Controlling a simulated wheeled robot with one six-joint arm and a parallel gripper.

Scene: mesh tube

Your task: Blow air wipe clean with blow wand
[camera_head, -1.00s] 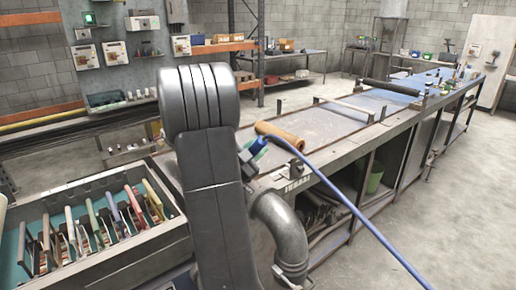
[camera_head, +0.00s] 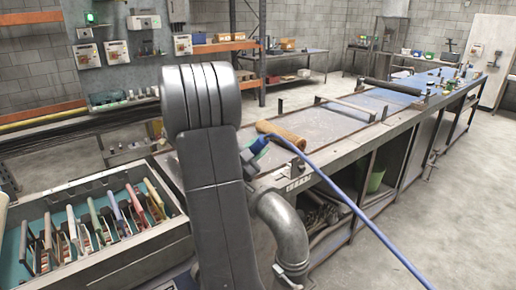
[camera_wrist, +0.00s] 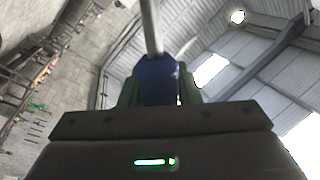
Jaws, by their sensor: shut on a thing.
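A blue blow wand (camera_wrist: 158,82) with a thin grey metal tube (camera_wrist: 152,25) stands out from my gripper (camera_wrist: 158,95) in the wrist view. My gripper is shut on the wand's blue handle. In the head view the blue handle (camera_head: 257,148) shows just right of my arm, with a blue hose running from it down to the right. My gripper's fingers are mostly hidden behind my arm there. A brown mesh-like tube (camera_head: 281,134) lies on the long bench (camera_head: 340,118) close behind the wand. I cannot tell whether the wand touches it.
An open tray (camera_head: 160,236) with several coloured-handled tools stands at the left. A grey bent duct (camera_head: 284,228) is fixed at the bench's near end. A dark roller (camera_head: 393,86) lies farther along the bench. Floor at the right is clear apart from the hose.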

